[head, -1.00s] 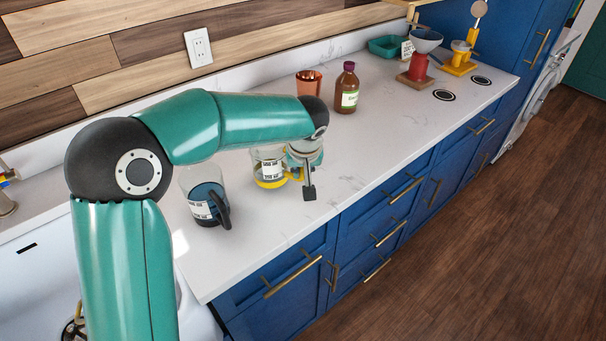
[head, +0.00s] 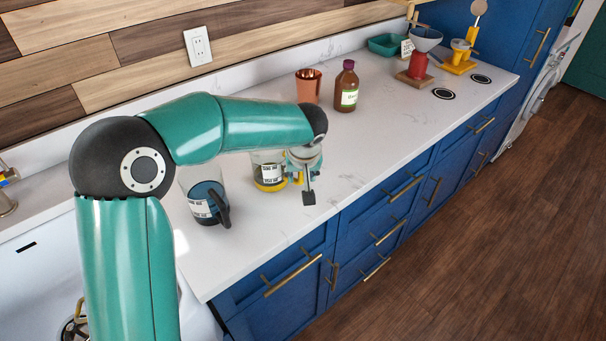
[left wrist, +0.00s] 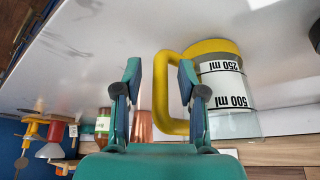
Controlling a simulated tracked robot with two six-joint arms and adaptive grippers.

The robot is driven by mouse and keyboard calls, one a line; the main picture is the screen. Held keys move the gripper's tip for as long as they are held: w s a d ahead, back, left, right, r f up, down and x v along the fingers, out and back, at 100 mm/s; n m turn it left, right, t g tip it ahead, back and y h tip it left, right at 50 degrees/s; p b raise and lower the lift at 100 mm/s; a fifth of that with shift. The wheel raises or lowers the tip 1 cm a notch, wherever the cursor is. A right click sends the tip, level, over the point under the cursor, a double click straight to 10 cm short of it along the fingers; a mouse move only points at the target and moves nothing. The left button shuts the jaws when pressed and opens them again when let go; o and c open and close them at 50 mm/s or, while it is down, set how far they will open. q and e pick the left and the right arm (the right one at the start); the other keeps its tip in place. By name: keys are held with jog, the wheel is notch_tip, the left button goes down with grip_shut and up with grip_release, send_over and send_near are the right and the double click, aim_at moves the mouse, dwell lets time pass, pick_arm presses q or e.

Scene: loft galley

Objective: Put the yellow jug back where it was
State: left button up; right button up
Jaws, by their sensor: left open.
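The yellow jug (head: 268,177) is a clear measuring jug with a yellow base, a yellow handle and a white label. It stands on the counter, partly behind my left forearm in the head view. My left gripper (head: 303,182) is at its handle side. In the left wrist view the jug (left wrist: 226,92) shows large, with 250 ml and 500 ml on its label. My left gripper (left wrist: 159,76) is open there, with the handle's bar between its two fingers. One finger lies between the bar and the jug's body. Contact cannot be made out. My right gripper is not in view.
A dark-blue jug (head: 203,203) stands left of the yellow one. A copper cup (head: 308,87) and a brown bottle (head: 347,88) stand behind. Farther along are a green tray (head: 386,46), a red dripper stand (head: 418,67) and two black rings. The counter's front middle (head: 370,150) is clear.

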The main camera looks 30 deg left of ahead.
pick_arm(q)
jog(key=v, duration=1.2)
jog(key=shift+b, duration=0.4)
jog(key=shift+d, duration=0.15)
